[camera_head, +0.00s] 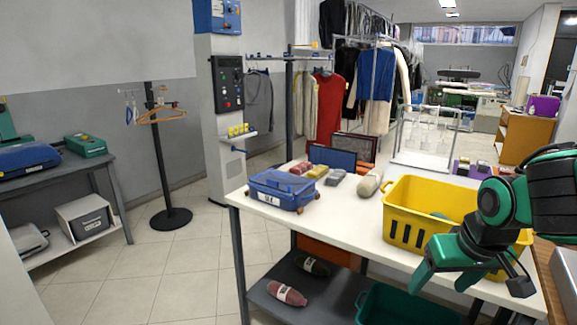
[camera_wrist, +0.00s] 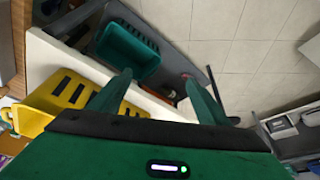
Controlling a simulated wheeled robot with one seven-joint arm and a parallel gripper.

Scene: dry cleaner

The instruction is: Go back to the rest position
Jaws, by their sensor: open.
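My gripper (camera_head: 470,278) is at the right of the head view, in front of the yellow basket and near the front edge of the white table (camera_head: 345,225). Its two green fingers are spread apart with nothing between them. In the wrist view my gripper (camera_wrist: 162,95) points down past the table edge toward the lower shelf and floor. The yellow basket (camera_head: 408,232) stands on the table, partly hidden behind my arm; it also shows at the left of the wrist view (camera_wrist: 35,118). Something teal lies inside the basket.
A blue case (camera_head: 283,190) and several folded bundles (camera_head: 335,178) lie on the table. A green crate (camera_head: 385,305) and wrapped rolls (camera_head: 287,293) are on the lower shelf. A coat stand (camera_head: 172,217) stands left.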

